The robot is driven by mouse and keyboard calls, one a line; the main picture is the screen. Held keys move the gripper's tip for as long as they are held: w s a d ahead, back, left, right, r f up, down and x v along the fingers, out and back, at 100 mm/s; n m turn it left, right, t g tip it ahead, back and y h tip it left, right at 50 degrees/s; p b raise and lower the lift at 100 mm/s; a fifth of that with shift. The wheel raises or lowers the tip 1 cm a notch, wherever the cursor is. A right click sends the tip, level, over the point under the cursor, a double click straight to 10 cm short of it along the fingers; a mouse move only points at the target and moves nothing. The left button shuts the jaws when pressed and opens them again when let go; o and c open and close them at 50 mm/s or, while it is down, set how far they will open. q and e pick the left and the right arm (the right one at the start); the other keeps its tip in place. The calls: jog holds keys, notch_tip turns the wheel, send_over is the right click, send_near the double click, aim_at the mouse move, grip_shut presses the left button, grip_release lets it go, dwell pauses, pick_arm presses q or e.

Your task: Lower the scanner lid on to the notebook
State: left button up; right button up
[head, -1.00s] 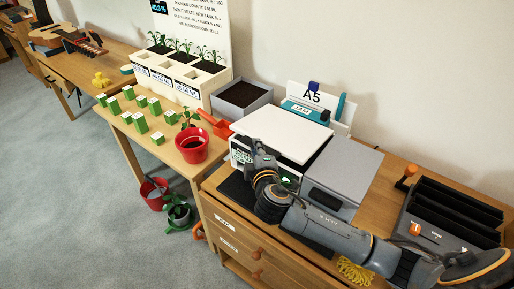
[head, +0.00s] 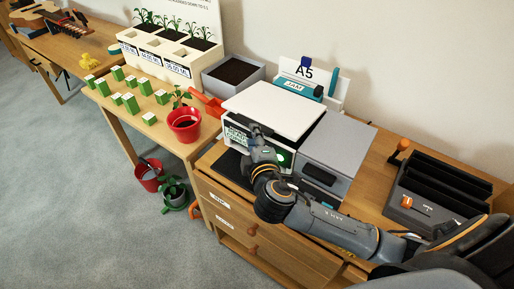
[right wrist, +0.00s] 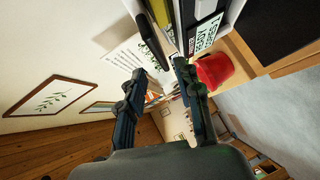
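The scanner's white lid (head: 275,106) is raised above the scanner body in the head view, with a dark gap under its front edge. A green-lettered panel (head: 236,136) shows on the scanner's front left. My right gripper (head: 254,130) is at the lid's front edge; I cannot tell whether it touches. In the right wrist view its two fingers (right wrist: 168,60) stand apart with nothing between them. I cannot make out the notebook; the space under the lid is mostly hidden by the lid and my arm. My left gripper is out of view.
A grey box (head: 338,143) stands right of the scanner, and a black slotted rack (head: 445,185) farther right. A red pot (head: 183,124) is to the left, also seen in the wrist view (right wrist: 214,70). A soil-filled grey tray (head: 233,72) stands behind.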

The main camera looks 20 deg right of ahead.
jog(key=v, duration=0.6)
jog(key=shift+w, duration=0.1)
